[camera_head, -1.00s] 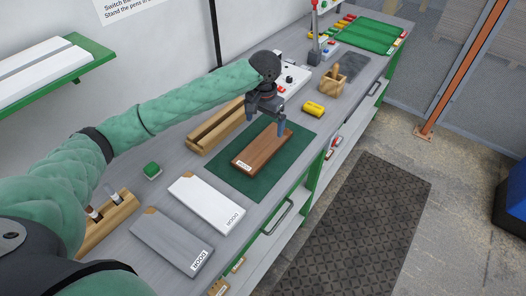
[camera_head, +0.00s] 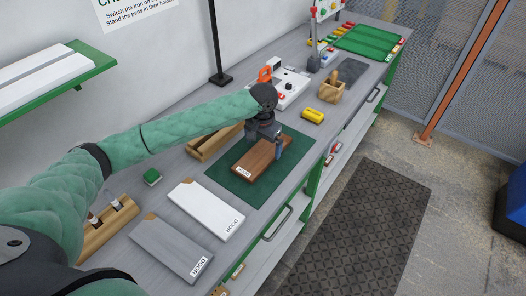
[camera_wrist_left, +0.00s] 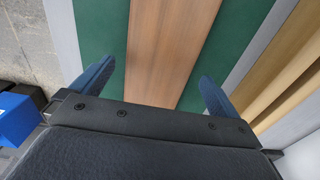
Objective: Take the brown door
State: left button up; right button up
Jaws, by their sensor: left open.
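The brown door (camera_head: 258,163), a flat wooden board with a white label, lies on the dark green mat (camera_head: 230,182). My left gripper (camera_head: 266,146) is over the far part of the brown door, with its fingers pointing down. In the left wrist view the brown door (camera_wrist_left: 170,45) runs between the two open fingertips (camera_wrist_left: 158,88), with green mat showing on both sides. The fingers do not appear to touch it. A white door (camera_head: 206,208) and a grey door (camera_head: 172,248) lie nearer on the bench. My right gripper is not in view.
A wooden slotted rack (camera_head: 212,145) stands behind the mat. A yellow object (camera_head: 313,116) and a wooden box (camera_head: 332,92) lie beyond it. A small green block (camera_head: 152,177) sits left of the white door. A green shelf (camera_head: 85,68) hangs on the wall.

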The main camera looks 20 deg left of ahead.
aim_at(263, 154)
pick_arm(q)
jog(key=shift+f+p, duration=0.4)
jog(key=shift+f, duration=0.85)
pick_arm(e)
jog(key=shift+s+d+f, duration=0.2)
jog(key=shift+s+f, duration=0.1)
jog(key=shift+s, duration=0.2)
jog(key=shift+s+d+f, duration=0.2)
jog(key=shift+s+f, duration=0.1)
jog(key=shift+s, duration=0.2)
pick_arm(q)
jog(key=c, duration=1.1)
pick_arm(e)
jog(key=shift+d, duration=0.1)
pick_arm(q)
jog(key=shift+r, duration=0.15)
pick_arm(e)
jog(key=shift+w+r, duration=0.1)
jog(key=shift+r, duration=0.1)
